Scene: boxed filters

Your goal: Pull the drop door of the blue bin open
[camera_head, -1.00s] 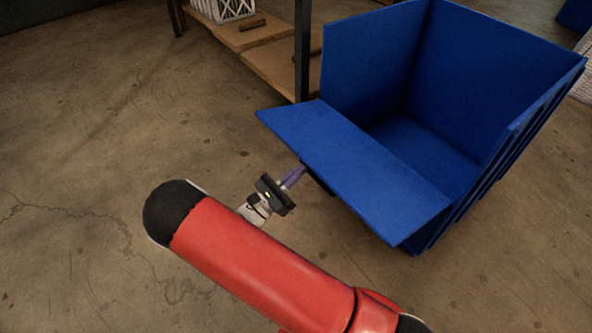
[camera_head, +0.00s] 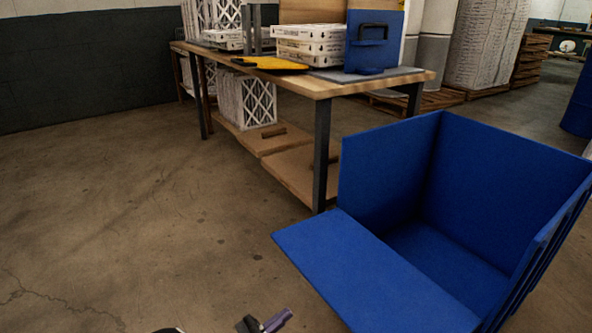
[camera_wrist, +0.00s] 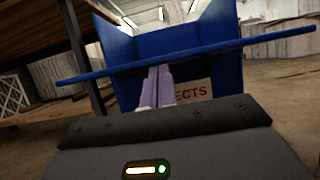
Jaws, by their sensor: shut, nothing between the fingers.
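The blue bin (camera_head: 388,180) stands on the floor at the right in the head view. Its drop door (camera_head: 365,275) is folded down and sticks out from the front, about level. In the wrist view the door (camera_wrist: 215,50) is an edge-on blue slab across the bin front. A white label (camera_wrist: 193,91) with red letters ending in "ECTS" shows below it, partly hidden by my fingers. My gripper (camera_head: 285,316) is at the bottom edge of the head view, outside the door's outer edge and apart from it. Its purple fingers (camera_wrist: 157,85) are together and empty.
A workbench (camera_head: 325,88) with boxed filters (camera_head: 310,45) and a blue case (camera_head: 374,40) stands behind and left of the bin. Its leg (camera_head: 321,150) is close to the bin. The floor (camera_head: 130,215) at the left is clear.

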